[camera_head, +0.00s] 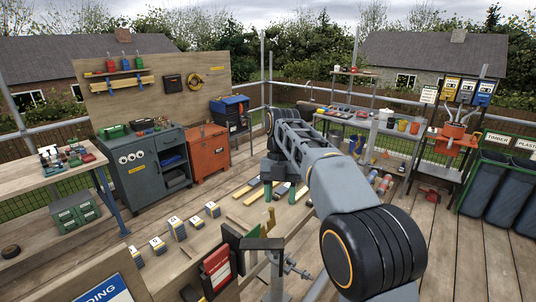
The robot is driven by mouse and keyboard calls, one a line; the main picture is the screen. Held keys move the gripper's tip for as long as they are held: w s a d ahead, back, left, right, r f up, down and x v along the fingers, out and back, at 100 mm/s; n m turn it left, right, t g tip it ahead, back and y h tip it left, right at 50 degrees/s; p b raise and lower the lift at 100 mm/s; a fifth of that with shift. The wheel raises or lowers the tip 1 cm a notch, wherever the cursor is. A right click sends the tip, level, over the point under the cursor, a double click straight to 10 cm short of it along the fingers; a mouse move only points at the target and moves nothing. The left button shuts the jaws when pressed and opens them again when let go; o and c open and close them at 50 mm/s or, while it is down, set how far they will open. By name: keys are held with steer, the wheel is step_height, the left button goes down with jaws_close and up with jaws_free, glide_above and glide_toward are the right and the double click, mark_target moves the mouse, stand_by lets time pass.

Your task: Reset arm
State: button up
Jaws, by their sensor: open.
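My arm reaches from the lower right up to the middle of the view. My gripper (280,190) hangs at its end, pointing down over the wooden workbench (236,222). Small flat pieces and yellow strips (245,190) lie on the bench around and behind the fingers. The arm hides part of the bench and whatever lies behind it.
Labelled blocks (177,229) stand in a row on the bench's left. A grey cabinet (150,171) and an orange cabinet (208,151) stand behind. A shelf rack (445,150) and dark bins (484,187) are at right. Plank floor (455,250) is open at lower right.

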steer(key=s+d+f+m+t+b, duration=0.1)
steer(key=s+d+f+m+t, duration=0.2)
steer(key=s+m, duration=0.4)
steer(key=s+d+f+m+t+b, duration=0.2)
steer(key=s+d+f+m+t, duration=0.2)
steer(key=m, duration=1.5)
steer(key=s+d+f, duration=0.1)
steer(key=s+d, duration=0.2)
steer(key=shift+d+f, duration=0.35)
steer(key=shift+f, duration=0.05)
steer(key=s+f+m, duration=0.1)
steer(key=m, duration=0.1)
steer(key=s+d+f+m+t, duration=0.1)
steer(key=f+m, duration=0.1)
steer(key=s+f+m+b, duration=0.1)
steer(key=s+f+m, duration=0.1)
steer(key=m, duration=0.1)
steer(key=shift+d+t, duration=0.3)
steer(key=shift+d, duration=0.1)
